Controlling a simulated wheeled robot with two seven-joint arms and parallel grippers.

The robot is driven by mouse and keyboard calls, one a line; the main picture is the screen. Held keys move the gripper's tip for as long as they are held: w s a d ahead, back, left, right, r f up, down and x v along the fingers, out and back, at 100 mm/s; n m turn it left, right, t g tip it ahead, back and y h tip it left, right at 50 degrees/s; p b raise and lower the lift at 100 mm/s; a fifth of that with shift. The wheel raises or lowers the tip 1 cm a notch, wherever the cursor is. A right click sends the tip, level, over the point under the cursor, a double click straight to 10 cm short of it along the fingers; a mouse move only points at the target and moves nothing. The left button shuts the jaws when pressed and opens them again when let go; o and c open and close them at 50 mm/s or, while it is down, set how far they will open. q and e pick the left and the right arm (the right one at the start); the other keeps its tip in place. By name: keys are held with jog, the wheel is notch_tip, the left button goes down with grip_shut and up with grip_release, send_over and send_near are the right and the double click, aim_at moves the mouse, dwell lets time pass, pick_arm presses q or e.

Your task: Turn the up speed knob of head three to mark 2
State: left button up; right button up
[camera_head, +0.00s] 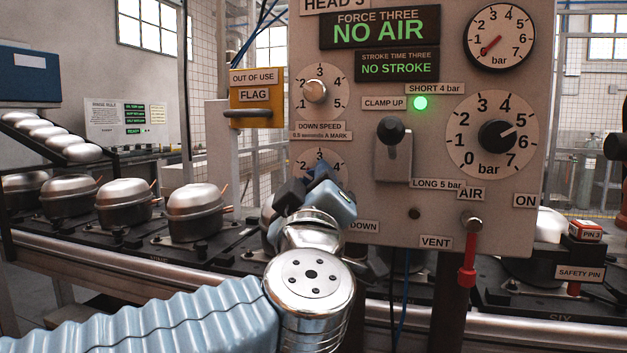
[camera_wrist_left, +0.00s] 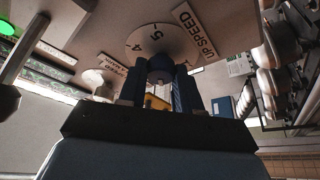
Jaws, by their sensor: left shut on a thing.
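The up speed dial (camera_head: 333,157) of head three is the lower left dial on the grey panel, with marks 2, 3 and 4 showing above my gripper. My left gripper (camera_head: 318,188) is at this dial and covers its lower part and its knob. In the left wrist view the dial (camera_wrist_left: 147,38) shows beside the UP SPEED label (camera_wrist_left: 195,30), and the dark knob (camera_wrist_left: 160,67) sits between the two fingers of my left gripper (camera_wrist_left: 162,88). The gripper is shut on the knob. I cannot read the knob's pointer. My right gripper is not in view.
The down speed knob (camera_head: 315,91) is just above. The clamp lever (camera_head: 391,132), pressure knob (camera_head: 497,136) and red air valve handle (camera_head: 467,262) are to the right. A yellow flag box (camera_head: 257,96) is at the left. Compressors (camera_head: 197,212) stand on the conveyor behind.

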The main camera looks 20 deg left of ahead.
pick_arm(q)
jog(key=shift+n, duration=0.3)
jog(key=o, duration=1)
jog(key=shift+o, duration=0.2)
jog(key=b+v, duration=0.2)
jog(key=v, duration=1.1)
jog(key=shift+s+d, duration=0.15)
jog(key=shift+s, duration=0.25)
jog(key=shift+f, duration=0.1)
